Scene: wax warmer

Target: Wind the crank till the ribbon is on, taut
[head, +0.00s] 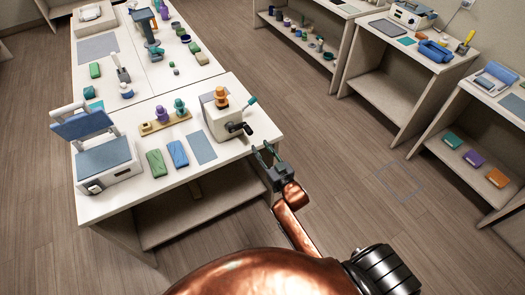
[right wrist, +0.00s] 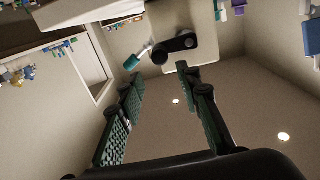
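A white winder box (head: 225,118) stands at the near right corner of the table, with an orange spool (head: 221,97) on top. A black crank (head: 240,129) sticks out of its right side, and a teal-handled lever (head: 249,102) sits beside it. The crank also shows in the right wrist view (right wrist: 177,47), with the teal handle (right wrist: 132,61) left of it. My right gripper (head: 267,154) is open and empty, just off the table edge, below and right of the crank and apart from it. I cannot make out the ribbon. My left gripper is not in view.
A wooden rack (head: 152,128) with purple and teal spools stands left of the box. Green and blue packets and a blue-grey mat (head: 201,149) lie in front. A white device with a blue lid (head: 105,160) stands at the left. Floor right of the table is clear.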

